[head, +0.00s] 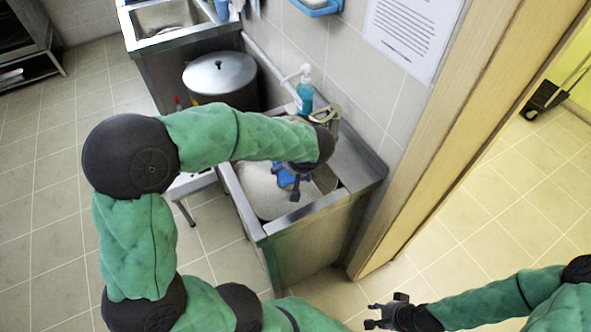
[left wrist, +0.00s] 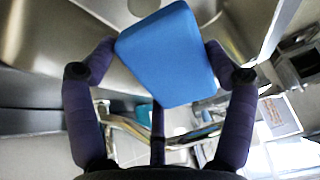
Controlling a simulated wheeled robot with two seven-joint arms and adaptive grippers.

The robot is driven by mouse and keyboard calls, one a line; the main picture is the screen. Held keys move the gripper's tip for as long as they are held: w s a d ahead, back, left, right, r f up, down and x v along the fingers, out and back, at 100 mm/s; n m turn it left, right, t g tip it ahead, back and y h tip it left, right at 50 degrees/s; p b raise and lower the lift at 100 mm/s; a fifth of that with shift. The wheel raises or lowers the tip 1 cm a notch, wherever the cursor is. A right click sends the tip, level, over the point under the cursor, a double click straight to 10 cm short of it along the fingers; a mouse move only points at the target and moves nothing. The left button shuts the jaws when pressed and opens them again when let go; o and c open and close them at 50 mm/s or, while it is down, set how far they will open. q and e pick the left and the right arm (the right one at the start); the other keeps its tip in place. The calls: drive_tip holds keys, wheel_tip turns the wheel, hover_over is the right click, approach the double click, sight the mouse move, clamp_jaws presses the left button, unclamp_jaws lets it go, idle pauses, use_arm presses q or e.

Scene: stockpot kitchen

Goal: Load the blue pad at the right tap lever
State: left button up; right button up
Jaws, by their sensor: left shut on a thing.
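The blue pad (left wrist: 172,55) is a blue block between the two fingers of my left gripper (left wrist: 163,50), which is shut on it. In the head view, the pad (head: 284,178) shows only partly beneath the left gripper (head: 294,182), over the steel sink (head: 262,193). Curved chrome tap parts (left wrist: 130,130) lie behind the gripper in the left wrist view. In the head view, a tap part (head: 331,113) shows beyond my wrist. I cannot tell which part is the right lever. My right gripper (head: 378,316) is at the bottom, away from the sink; its opening is unclear.
A teal pump bottle (head: 305,95) stands behind the sink by the tiled wall. A large lidded stockpot (head: 220,75) is to the left. A wooden door frame (head: 455,130) borders the sink's right side. Tiled floor (head: 40,190) is clear at left.

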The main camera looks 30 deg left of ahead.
use_arm(q)
drive_tip(key=shift+w+a+f+p, duration=0.15)
drive_tip(key=shift+w+a, duration=0.1)
drive_tip(key=shift+a, duration=0.3)
drive_tip(key=shift+w+a+f+p, duration=0.15)
drive_tip(key=shift+w+a, duration=0.15)
drive_tip(key=shift+a, duration=0.25)
drive_tip(key=shift+w+a+f+p, duration=0.15)
drive_tip(key=shift+w+a, duration=0.1)
drive_tip(key=shift+a, duration=0.3)
drive_tip(key=shift+w+a, duration=0.2)
drive_tip(key=shift+a, duration=0.15)
drive_tip(key=shift+w+a+f+b, duration=0.15)
drive_tip(key=shift+w+a+b, duration=0.15)
drive_tip(key=shift+a, duration=0.25)
drive_tip(key=shift+w+a+f+b, duration=0.1)
drive_tip(key=shift+w+a+b, duration=0.15)
drive_tip(key=shift+a+b, duration=0.2)
drive_tip(key=shift+w+a+f+b, duration=0.15)
drive_tip(key=shift+w+a+b, duration=0.15)
drive_tip(key=shift+a, duration=0.3)
